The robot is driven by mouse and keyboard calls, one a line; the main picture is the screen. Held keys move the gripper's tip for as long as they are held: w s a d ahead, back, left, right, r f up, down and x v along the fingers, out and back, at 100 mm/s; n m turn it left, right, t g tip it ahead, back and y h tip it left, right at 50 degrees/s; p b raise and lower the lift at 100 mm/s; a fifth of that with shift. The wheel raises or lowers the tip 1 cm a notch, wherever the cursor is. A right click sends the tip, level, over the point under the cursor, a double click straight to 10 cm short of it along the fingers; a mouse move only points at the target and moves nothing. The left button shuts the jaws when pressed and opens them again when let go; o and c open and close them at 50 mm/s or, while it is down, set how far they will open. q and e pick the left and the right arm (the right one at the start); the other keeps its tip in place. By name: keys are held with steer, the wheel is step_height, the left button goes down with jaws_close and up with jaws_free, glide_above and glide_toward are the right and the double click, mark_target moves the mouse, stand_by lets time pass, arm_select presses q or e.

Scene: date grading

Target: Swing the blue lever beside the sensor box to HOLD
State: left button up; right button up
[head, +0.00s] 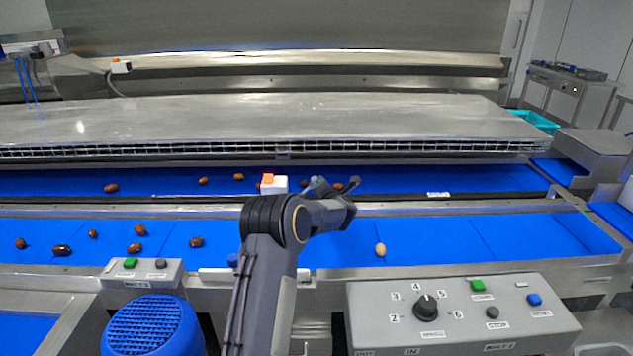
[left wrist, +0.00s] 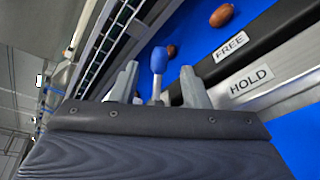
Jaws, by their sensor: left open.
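The lever's blue knob (left wrist: 159,60) stands on a pale stem in the left wrist view. My left gripper (left wrist: 157,88) is open, with one finger on each side of the stem; whether either finger touches it I cannot tell. The lever is hard to make out there. My right gripper is out of view.
Brown dates lie on the far belt (head: 400,179) and the near belt (head: 450,236); a pale one (head: 380,249) is on the near belt. A control panel (head: 376,310) with a dial is at the front right. A small button box (head: 143,273) and blue motor (head: 152,325) are front left.

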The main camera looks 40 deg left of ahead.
arm_select(q)
steer(key=shift+p+x, duration=1.05)
steer(key=shift+x, duration=2.15)
jaws_close()
